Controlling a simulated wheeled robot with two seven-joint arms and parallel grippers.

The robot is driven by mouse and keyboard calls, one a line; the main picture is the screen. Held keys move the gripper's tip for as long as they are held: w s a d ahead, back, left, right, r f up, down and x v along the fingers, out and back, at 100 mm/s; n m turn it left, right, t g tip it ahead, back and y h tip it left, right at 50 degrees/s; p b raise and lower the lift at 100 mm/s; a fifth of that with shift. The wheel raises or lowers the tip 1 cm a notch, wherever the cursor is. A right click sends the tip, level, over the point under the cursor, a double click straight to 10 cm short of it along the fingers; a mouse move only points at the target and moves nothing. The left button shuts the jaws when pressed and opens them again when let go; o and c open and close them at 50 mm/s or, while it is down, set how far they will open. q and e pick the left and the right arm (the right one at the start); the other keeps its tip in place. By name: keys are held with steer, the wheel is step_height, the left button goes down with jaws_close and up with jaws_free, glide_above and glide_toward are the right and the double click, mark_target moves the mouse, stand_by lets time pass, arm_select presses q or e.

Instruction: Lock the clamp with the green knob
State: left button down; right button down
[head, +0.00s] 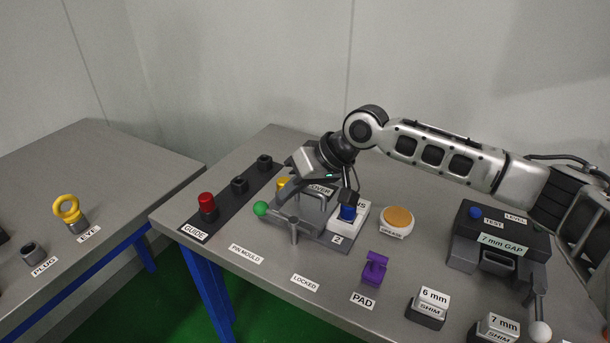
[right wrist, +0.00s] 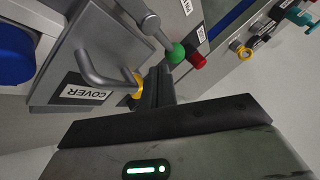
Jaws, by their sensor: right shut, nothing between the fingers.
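The green knob (head: 261,208) is the ball end of a grey lever on the clamp over the pin mould (head: 326,237), on the middle table. In the right wrist view the green knob (right wrist: 176,53) sits at the end of its grey bar, just beyond the fingertips. My right gripper (head: 279,197) is shut and empty, close to the knob's upper right in the head view; whether it touches the lever I cannot tell. In the right wrist view its fingers (right wrist: 160,84) are together. A LOCKED label (head: 305,283) lies in front of the mould. My left gripper is out of view.
The black guide strip (head: 222,205) with a red-capped pin (head: 207,203) stands left of the knob. A grey cover with a handle (right wrist: 98,68) is beside the fingers. A blue knob (head: 348,213), purple pad (head: 374,268) and gap gauge (head: 497,240) are to the right.

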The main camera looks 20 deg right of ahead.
mark_target(281, 209)
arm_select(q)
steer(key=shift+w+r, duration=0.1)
arm_select(e)
steer(key=shift+x, duration=1.45)
steer(key=shift+w+a+n, duration=0.1)
steer(key=shift+n, duration=0.3)
steer(key=shift+g, duration=0.4)
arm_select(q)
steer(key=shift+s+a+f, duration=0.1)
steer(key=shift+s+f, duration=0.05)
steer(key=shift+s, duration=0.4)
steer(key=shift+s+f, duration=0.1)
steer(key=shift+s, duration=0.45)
arm_select(e)
steer(key=shift+a+n+y, duration=0.1)
steer(key=shift+n+y, duration=0.2)
steer(key=shift+n, duration=0.2)
